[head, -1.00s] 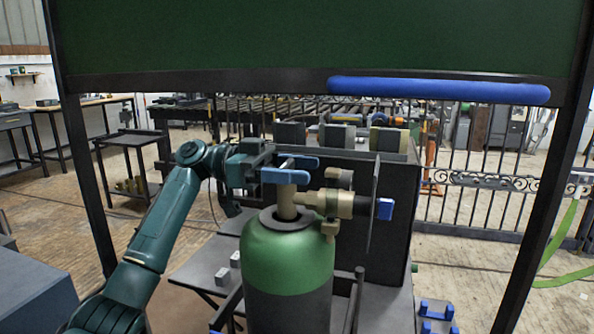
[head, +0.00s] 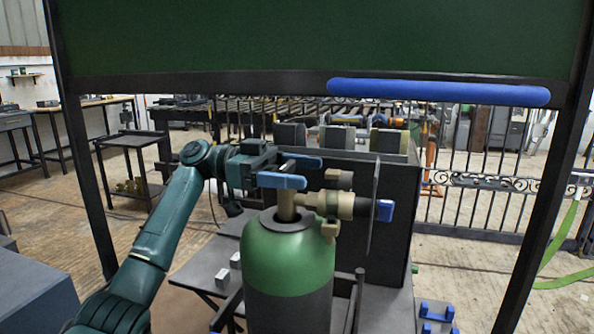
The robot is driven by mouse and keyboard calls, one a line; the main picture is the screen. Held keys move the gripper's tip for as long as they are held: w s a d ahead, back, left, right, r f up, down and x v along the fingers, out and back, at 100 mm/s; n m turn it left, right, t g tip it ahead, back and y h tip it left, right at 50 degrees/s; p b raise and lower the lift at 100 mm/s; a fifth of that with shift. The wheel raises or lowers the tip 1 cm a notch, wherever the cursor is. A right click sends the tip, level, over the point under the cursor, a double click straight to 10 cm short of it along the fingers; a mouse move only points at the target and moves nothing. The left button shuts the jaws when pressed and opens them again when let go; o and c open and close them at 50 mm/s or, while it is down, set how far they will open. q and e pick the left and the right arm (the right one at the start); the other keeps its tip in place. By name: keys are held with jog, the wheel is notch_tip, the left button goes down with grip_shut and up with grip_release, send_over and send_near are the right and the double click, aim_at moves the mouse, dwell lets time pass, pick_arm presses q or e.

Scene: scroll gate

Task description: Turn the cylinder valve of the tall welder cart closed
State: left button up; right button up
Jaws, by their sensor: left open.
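The green gas cylinder (head: 288,258) stands upright on the welder cart, close in front of me. Its brass valve (head: 322,203) has an upright stem and a side outlet to the right, with a blue knob (head: 384,210) at the far end past a thin dark plate. My left gripper (head: 312,171) reaches in from the left at the top of the stem. Its two blue fingers are apart, one nearer and one farther from me. The near finger hides the stem's top, so I cannot tell whether they touch it. My right gripper is not in view.
A green gate panel with a blue handle bar (head: 438,92) hangs above, between dark posts. A dark box (head: 385,230) stands behind the cylinder. Blue brackets (head: 437,313) sit at the lower right. An iron fence (head: 487,185) stands behind; a small side table (head: 130,140) is left.

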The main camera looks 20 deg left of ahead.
pick_arm(q)
jog(key=a, duration=0.7)
jog(key=shift+w+a, duration=0.2)
jog(key=shift+a, duration=0.05)
dwell(0.3)
